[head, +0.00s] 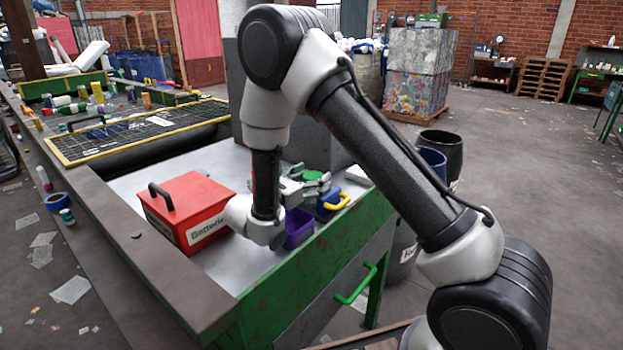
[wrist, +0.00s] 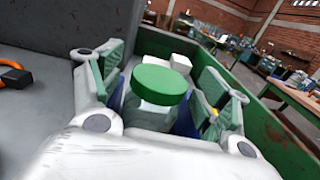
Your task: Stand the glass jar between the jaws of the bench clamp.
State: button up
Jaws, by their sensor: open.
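The glass jar (wrist: 151,112) with a green lid is upright between my gripper's fingers in the wrist view. Its lid also shows in the head view (head: 313,175). My gripper (wrist: 160,92) is open, with a green-padded finger on each side of the jar. The bench clamp (head: 326,206) is blue with a yellow handle, on the bench by my gripper (head: 312,188). In the wrist view, blue clamp parts (wrist: 186,121) show on both sides of the jar, so it appears to be between the jaws. The jar's base is hidden.
A red battery box (head: 188,203) stands left of my gripper, and a purple bin (head: 299,229) in front of the clamp. A grey column (head: 305,118) rises behind. The bench's green front edge (head: 290,285) is near. Dark barrels (head: 441,152) stand to the right.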

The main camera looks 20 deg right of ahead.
jog(key=shift+a+r, duration=0.1)
jog(key=shift+r, duration=0.05)
jog(key=v, duration=0.7)
jog(key=shift+s+a, duration=0.1)
jog(key=shift+s, duration=0.05)
jog(key=d+r+m+g, duration=0.1)
jog(key=d+r, duration=0.1)
jog(key=s+d+r+m+g, duration=0.1)
jog(key=d+r+m+g, duration=0.1)
jog(key=d, duration=0.1)
jog(key=s+d+r+m+g, duration=0.1)
jog(key=d+r+m, duration=0.1)
jog(key=d, duration=0.1)
jog(key=shift+d+g, duration=0.1)
jog(key=shift+g, duration=0.3)
jog(key=s+d+r+m+g+y, duration=0.2)
jog(key=s+d+r+m+g, duration=0.15)
jog(key=s+d, duration=0.2)
jog(key=s+d+r+m+g+y, duration=0.25)
jog(key=s+d+m, duration=0.2)
jog(key=d, duration=0.25)
jog(key=s+r+m+t+y, duration=0.2)
jog(key=s+m+y, duration=0.3)
jog(key=s, duration=0.3)
jog(key=s+r+m+t+y, duration=0.2)
jog(key=s+m+y, duration=0.3)
jog(key=s+m, duration=0.2)
jog(key=shift+s+d+r+t, duration=0.25)
jog(key=shift+s+t, duration=0.15)
jog(key=shift+s, duration=0.6)
